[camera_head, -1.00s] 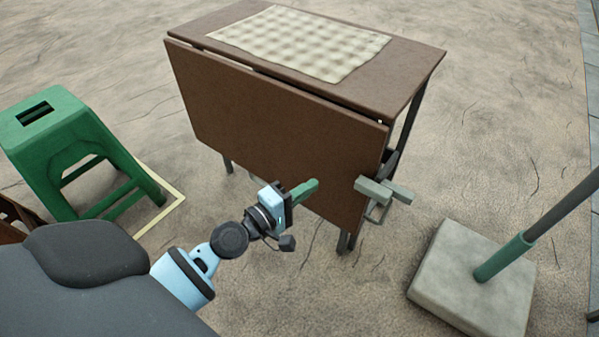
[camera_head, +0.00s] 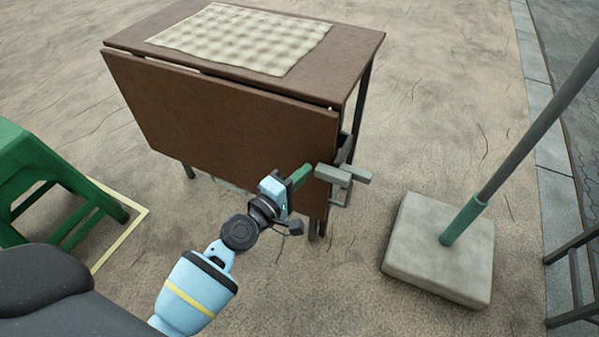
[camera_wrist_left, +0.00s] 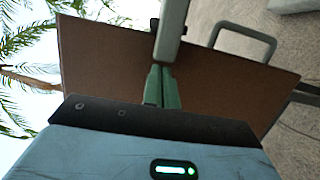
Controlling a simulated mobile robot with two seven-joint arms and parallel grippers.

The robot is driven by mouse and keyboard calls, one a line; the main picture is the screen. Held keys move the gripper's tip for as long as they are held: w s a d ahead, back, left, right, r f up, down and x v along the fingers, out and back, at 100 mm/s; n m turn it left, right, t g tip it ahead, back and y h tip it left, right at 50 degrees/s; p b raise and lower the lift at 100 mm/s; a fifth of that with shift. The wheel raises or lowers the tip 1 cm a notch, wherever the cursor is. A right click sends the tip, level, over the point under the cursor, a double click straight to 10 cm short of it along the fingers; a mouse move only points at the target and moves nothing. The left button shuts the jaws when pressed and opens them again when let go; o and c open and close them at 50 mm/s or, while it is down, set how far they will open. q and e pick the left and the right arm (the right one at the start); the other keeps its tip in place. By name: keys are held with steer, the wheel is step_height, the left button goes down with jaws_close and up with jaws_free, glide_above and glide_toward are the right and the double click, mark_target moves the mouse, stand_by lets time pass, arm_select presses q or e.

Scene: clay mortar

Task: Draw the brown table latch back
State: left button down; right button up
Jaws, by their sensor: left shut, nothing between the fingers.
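The brown table (camera_head: 345,42) has a hanging brown leaf (camera_head: 215,125) on its near side. The grey latch (camera_head: 338,177) sits at the leaf's lower right edge, a block with a bar and a loop below it. In the left wrist view the latch (camera_wrist_left: 172,32) is a grey bar running up from the fingertips. My left gripper (camera_head: 304,174) has green fingers, shut with nothing between them, their tips at the left end of the latch. In the left wrist view its fingers (camera_wrist_left: 162,84) are together, close to or touching the bar. My right gripper is not in view.
A green stool (camera_head: 50,190) stands at the left beside a yellow line on the ground. A concrete base (camera_head: 440,250) with a pole stands right of the table. A checked cloth (camera_head: 245,38) lies on the tabletop. Dark furniture (camera_head: 575,275) is at the right edge.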

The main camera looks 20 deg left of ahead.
mark_target(325, 177)
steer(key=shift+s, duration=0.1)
arm_select(q)
steer(key=d, duration=0.4)
steer(key=shift+d+p, duration=0.25)
steer(key=shift+p, duration=0.1)
steer(key=shift+s, duration=0.1)
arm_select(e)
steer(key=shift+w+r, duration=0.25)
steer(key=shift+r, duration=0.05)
arm_select(q)
steer(key=shift+d, duration=0.1)
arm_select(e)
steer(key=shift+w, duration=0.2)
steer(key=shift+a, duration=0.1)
